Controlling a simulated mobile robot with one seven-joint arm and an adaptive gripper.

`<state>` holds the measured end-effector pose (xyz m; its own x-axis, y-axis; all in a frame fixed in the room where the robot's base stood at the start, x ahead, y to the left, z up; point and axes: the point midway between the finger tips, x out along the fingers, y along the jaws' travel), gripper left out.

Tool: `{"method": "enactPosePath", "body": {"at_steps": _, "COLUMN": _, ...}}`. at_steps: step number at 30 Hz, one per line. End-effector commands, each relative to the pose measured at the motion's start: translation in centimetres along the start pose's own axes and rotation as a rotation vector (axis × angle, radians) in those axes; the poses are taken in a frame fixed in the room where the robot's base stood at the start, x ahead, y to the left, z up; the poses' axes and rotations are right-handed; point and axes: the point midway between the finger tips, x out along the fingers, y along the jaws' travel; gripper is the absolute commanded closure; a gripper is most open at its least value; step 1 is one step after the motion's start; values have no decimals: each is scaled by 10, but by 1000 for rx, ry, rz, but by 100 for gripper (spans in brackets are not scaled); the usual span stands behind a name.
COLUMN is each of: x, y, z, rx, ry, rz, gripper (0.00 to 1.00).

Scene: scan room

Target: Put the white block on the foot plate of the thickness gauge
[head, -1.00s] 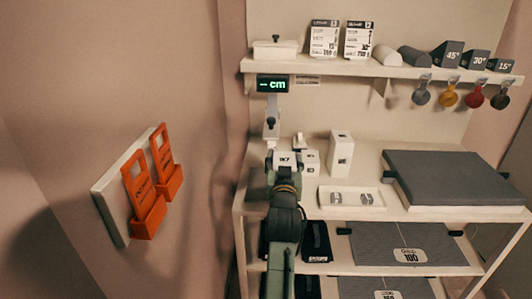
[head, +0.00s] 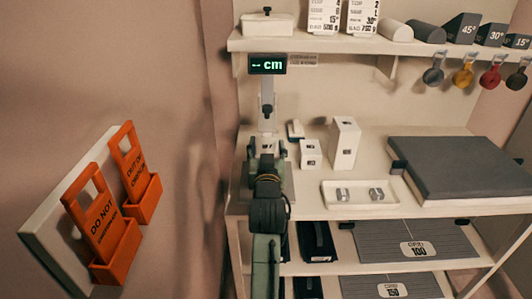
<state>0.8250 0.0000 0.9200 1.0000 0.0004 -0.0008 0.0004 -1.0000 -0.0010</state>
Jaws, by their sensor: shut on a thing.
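The thickness gauge (head: 267,92) stands at the back left of the bench, with a lit display (head: 268,64) reading "-- cm" above its upright column. A grey flat area that looks like its foot plate (head: 238,184) shows left of my gripper; most of it is hidden by my arm. My gripper (head: 267,154) is shut on the white block (head: 267,145), of which only a small part shows beyond the jaws. The block is in line with the gauge column, just below it in the picture. I cannot tell whether it touches the plate.
A small white block (head: 310,154) and a tall white block (head: 344,144) stand to the right. A shallow white tray (head: 335,202) holds two grey pieces. A grey slab (head: 462,168) fills the bench's right. An overhead shelf (head: 350,48) and orange signs (head: 100,222) flank the space.

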Motion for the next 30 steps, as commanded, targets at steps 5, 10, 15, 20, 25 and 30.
{"method": "enactPosePath", "body": {"at_steps": 5, "x": -5, "y": 0, "z": 6, "rx": 1, "ry": 7, "rz": 0, "gripper": 100}}
{"method": "enactPosePath", "body": {"at_steps": 10, "x": -4, "y": 0, "z": 6, "rx": 0, "ry": 6, "rz": 0, "gripper": 100}}
{"method": "enactPosePath", "body": {"at_steps": 15, "x": -4, "y": 0, "z": 10, "rx": 0, "ry": 0, "rz": 0, "gripper": 41}}
{"method": "enactPosePath", "body": {"at_steps": 20, "x": -4, "y": 0, "z": 10, "rx": 0, "ry": 1, "rz": 0, "gripper": 30}}
{"method": "enactPosePath", "body": {"at_steps": 25, "x": -4, "y": 0, "z": 10, "rx": 0, "ry": 1, "rz": 0, "gripper": 25}}
{"method": "enactPosePath", "body": {"at_steps": 30, "x": -4, "y": 0, "z": 10, "rx": 0, "ry": 1, "rz": 0, "gripper": 25}}
